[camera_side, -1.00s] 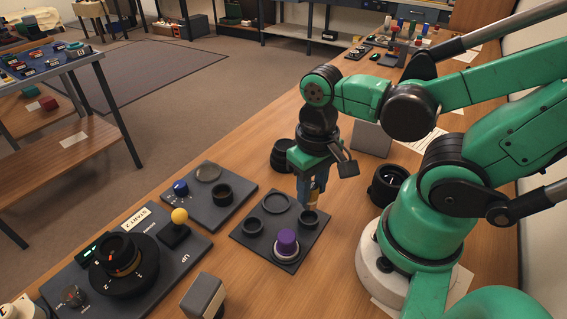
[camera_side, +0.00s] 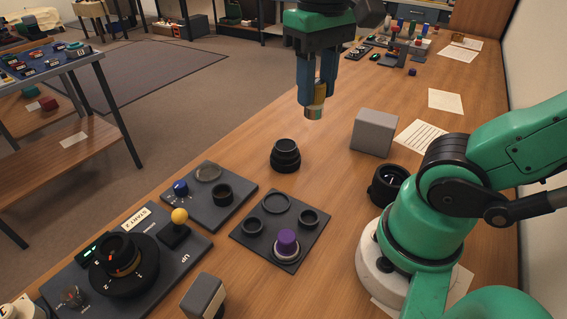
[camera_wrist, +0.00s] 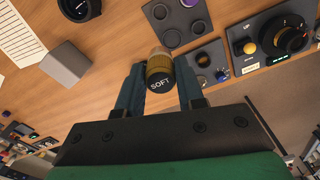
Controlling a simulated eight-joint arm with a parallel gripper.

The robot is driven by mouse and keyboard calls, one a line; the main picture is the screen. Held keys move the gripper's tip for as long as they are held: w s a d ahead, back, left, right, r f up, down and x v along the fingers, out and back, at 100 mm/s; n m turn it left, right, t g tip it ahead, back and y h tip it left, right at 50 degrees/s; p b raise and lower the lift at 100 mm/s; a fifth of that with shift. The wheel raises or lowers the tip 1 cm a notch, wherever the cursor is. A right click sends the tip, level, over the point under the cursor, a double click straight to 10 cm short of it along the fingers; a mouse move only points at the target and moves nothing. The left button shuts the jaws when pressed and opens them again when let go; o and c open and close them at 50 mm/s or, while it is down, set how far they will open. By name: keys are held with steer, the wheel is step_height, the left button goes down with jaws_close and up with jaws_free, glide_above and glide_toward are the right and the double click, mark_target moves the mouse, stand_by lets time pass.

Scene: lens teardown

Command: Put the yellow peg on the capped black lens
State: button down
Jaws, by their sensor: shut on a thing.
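My gripper (camera_side: 315,104) is shut on a brass-yellow cylinder (camera_side: 316,100), high above the table. In the wrist view it sits between my fingertips (camera_wrist: 160,78), its dark end lettered SOFT (camera_wrist: 160,83). A second black lens barrel (camera_side: 387,186) stands farther right, with glass visible inside. I cannot tell for sure which one is capped. Small coloured pegs (camera_side: 413,28) stand at the far end, too small to read clearly.
A dark mat (camera_side: 312,235) holds black rings and a purple-topped piece (camera_side: 287,242). To its left are a tray (camera_side: 205,211) and a control panel (camera_side: 170,258) with a yellow knob (camera_side: 179,215). A grey block (camera_side: 373,132) and papers lie right.

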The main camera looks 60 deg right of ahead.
steer(key=w+d+r, duration=0.3)
steer(key=w+d, duration=0.1)
steer(key=w, duration=0.2)
glide_above(286, 145)
step_height(286, 145, down, 19)
steer(key=shift+r, duration=0.15)
stand_by(0.4)
steer(key=c, duration=0.5)
jaws_free()
steer(key=shift+c, duration=0.2)
step_height(286, 145, up, 12)
steer(key=s+a+f+n+t, duration=0.1)
steer(key=a+f+t, duration=0.2)
steer(key=a, duration=0.2)
steer(key=s+a+f+n+t, duration=0.1)
steer(key=a+f+n+t, duration=0.1)
steer(key=a, duration=0.4)
steer(key=shift+s+f+n+t, duration=0.3)
steer(key=shift+f+t, duration=0.15)
steer(key=shift+t, duration=0.65)
